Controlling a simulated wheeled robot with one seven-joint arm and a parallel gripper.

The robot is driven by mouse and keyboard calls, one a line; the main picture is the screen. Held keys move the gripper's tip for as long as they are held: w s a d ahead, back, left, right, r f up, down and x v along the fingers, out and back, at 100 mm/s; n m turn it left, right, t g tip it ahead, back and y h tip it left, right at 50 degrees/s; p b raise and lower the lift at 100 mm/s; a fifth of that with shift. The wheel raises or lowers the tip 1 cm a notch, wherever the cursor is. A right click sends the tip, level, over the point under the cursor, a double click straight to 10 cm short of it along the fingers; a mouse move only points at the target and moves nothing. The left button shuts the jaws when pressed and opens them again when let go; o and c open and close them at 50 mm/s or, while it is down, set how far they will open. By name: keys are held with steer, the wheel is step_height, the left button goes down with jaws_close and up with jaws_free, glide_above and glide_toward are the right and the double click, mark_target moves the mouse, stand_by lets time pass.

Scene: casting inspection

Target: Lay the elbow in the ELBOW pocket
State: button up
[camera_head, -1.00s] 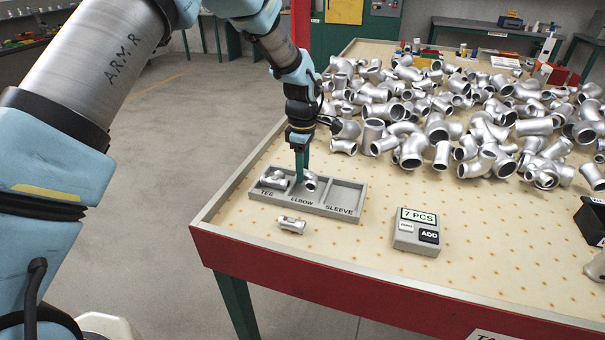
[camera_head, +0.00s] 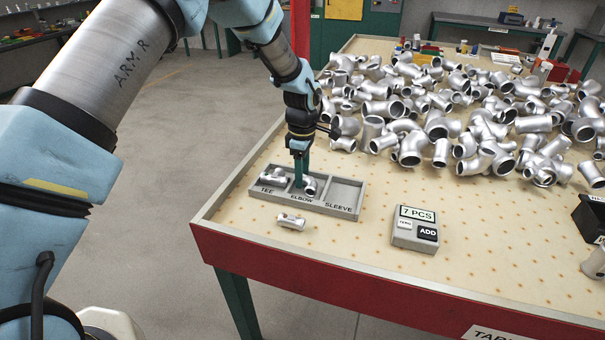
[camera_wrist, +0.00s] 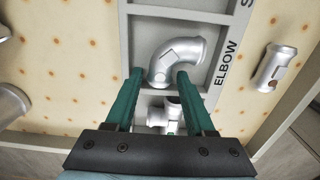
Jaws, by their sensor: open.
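The silver elbow (camera_wrist: 176,62) lies in the middle ELBOW pocket of the grey three-pocket tray (camera_wrist: 187,14). In the head view the elbow (camera_head: 310,186) shows partly behind my fingers. My gripper (camera_head: 299,184) is open and low over the ELBOW pocket. In the wrist view my two green fingers (camera_wrist: 158,74) stand apart, on either side of the elbow's lower end; I cannot tell whether either touches it. A tee (camera_head: 272,178) lies in the TEE pocket. The SLEEVE pocket (camera_head: 343,195) is empty.
A loose silver fitting (camera_head: 291,221) lies on the table in front of the tray. A grey counter box (camera_head: 415,231) reading 7 PCS stands to the right. A large heap of silver fittings (camera_head: 430,115) covers the table's back.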

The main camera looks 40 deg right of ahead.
step_height(320, 180, up, 12)
steer(key=b, duration=0.3)
steer(key=w+a+r+m, duration=0.15)
steer(key=w+a, duration=0.35)
steer(key=a, duration=0.7)
steer(key=w+a+r+m, duration=0.15)
steer(key=w+a, duration=0.35)
steer(key=a, duration=0.7)
steer(key=s+a+f+m, duration=0.1)
steer(key=s+a, duration=0.3)
steer(key=a, duration=0.8)
steer(key=s+a+m+t, duration=0.1)
steer(key=s+a+m, duration=0.2)
steer(key=a, duration=1)
steer(key=shift+s+f+m+t, duration=0.3)
steer(key=shift+s+f+m, duration=0.1)
steer(key=shift+s, duration=0.55)
